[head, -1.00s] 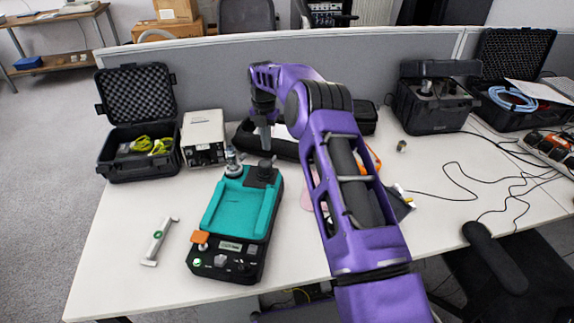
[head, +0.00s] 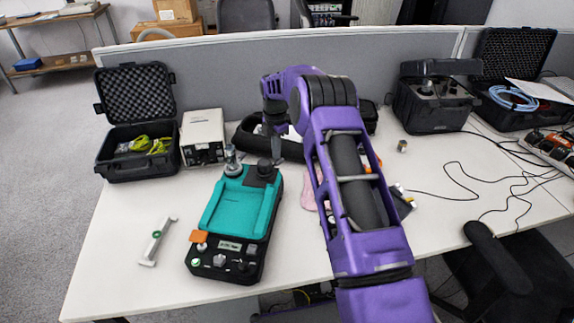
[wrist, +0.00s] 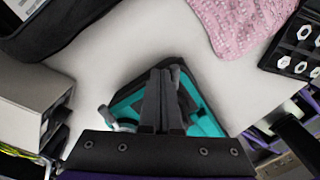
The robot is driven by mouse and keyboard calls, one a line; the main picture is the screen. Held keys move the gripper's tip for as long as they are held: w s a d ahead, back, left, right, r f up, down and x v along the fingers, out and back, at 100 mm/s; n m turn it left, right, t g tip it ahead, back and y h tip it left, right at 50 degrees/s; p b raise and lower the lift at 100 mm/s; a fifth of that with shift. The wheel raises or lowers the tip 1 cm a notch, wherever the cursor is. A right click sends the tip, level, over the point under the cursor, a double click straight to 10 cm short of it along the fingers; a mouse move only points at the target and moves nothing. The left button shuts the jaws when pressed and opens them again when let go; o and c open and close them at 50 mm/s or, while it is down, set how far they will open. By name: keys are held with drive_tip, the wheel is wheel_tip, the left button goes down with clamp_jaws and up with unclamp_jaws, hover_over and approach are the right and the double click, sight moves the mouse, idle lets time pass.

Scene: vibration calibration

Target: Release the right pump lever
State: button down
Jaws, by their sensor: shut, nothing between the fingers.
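The black device with a teal top (head: 238,208) lies on the table left of my arm. At its far end stand a silver fitting (head: 232,162) on the left and a dark knob-like part (head: 265,172) on the right; this right part seems to carry the right pump lever. My gripper (head: 277,158) is just behind and to the right of that part. In the wrist view my gripper (wrist: 160,95) is shut and empty, its fingers covering the device's middle. A dark rounded end (wrist: 175,74) shows beside the fingertips; I cannot tell if they touch.
A white box (head: 203,137) and an open black case (head: 140,168) stand to the left. A black soft case (head: 248,138) lies behind the gripper. A pink cloth (wrist: 245,22) lies to the right. A white bracket (head: 157,242) lies at front left, with bare table around it.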

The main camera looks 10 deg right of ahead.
drive_tip(key=shift+s+d+m, duration=0.45)
drive_tip(key=shift+s+m, duration=0.05)
drive_tip(key=shift+m, duration=0.6)
drive_tip(key=s+d+r+m+p, duration=0.1)
drive_tip(key=s+r+m, duration=0.3)
drive_tip(key=r+m, duration=0.3)
drive_tip(key=shift+s+d+m, duration=0.15)
drive_tip(key=shift+s+m, duration=0.05)
drive_tip(key=shift+m, duration=0.3)
